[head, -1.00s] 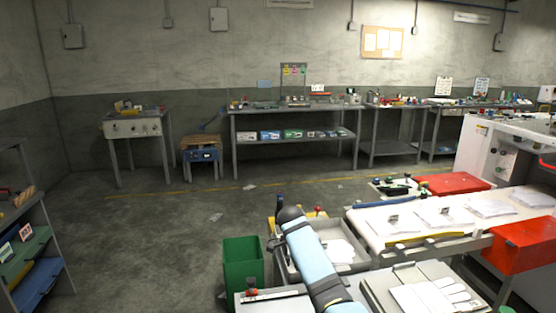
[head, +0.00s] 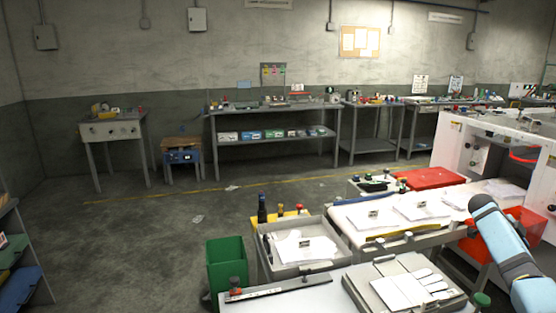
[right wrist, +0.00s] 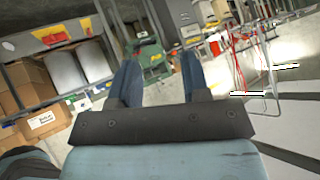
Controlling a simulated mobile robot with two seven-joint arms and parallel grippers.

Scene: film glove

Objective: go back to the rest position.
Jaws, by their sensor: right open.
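My right gripper (right wrist: 160,50) shows in the right wrist view, its two dark blue fingers apart with nothing between them. It is clear of the table, and the view beyond it is tilted, with shelves, boxes and floor. In the head view only a light blue link of my right arm shows at the lower right, over the end of the white work surface; its gripper is out of that frame. My left gripper is not in view.
A grey tray (head: 340,262) with white film stands on the near table (head: 290,300), beside a flat grey device (head: 358,290). A green bin (head: 226,266) stands left of the table. Red bins (head: 430,178) lie right. Open floor (head: 150,240) is at left.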

